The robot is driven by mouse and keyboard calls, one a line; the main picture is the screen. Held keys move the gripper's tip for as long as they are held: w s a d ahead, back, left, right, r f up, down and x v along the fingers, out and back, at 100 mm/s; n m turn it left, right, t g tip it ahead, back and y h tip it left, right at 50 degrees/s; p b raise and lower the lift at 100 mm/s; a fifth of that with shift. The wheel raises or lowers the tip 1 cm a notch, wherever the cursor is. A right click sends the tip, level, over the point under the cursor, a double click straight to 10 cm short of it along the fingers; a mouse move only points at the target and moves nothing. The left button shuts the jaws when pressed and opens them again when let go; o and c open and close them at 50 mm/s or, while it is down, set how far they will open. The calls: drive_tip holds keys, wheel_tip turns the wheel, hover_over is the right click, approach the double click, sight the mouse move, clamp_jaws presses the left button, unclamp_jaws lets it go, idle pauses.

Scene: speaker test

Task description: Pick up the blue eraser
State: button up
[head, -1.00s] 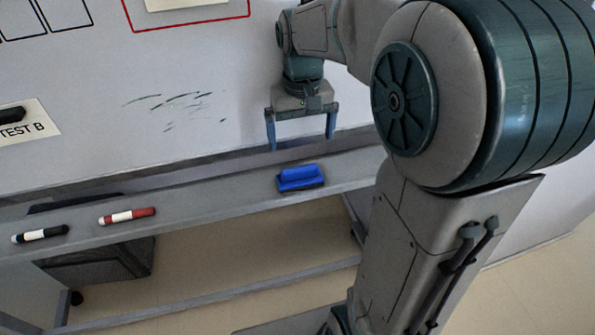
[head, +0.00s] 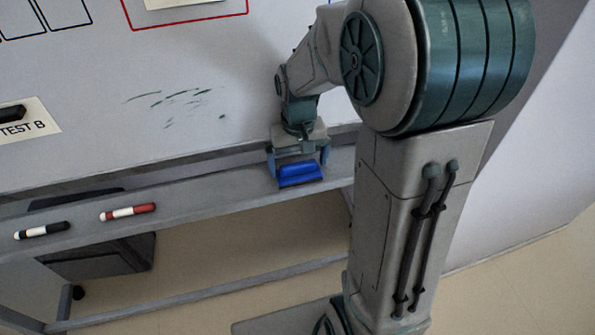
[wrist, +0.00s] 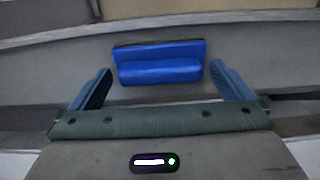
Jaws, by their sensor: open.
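The blue eraser (head: 299,176) lies on the grey ledge (head: 215,196) below the whiteboard, right of the markers. It also shows in the wrist view (wrist: 160,66), lying crosswise, with a dark layer along its far edge. My gripper (head: 297,166) is just above and behind the eraser, with its fingers apart. In the wrist view my gripper (wrist: 160,85) has one finger to the left and one to the right of the eraser, with a gap on both sides. Nothing is held. Whether the fingertips reach down to the eraser's height is hard to tell.
A red-and-white marker (head: 128,212) and a black-and-white marker (head: 42,230) lie on the ledge to the left. The whiteboard (head: 200,60) with dark pen strokes rises behind. A dark box (head: 100,262) stands under the ledge. The ledge between marker and eraser is clear.

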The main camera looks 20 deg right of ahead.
sight(298, 163)
drive_tip(key=c, duration=0.9)
drive_tip(key=shift+c, duration=0.2)
drive_tip(key=shift+r, duration=0.1)
drive_tip(key=shift+r, duration=0.5)
wheel_tip(298, 163, up, 3)
drive_tip(key=shift+f+b, duration=0.2)
drive_tip(key=shift+b, duration=0.2)
drive_tip(key=s+b, duration=0.3)
drive_tip(key=s, duration=1.5)
drive_tip(key=shift+o, duration=0.4)
drive_tip(key=shift+w, duration=0.1)
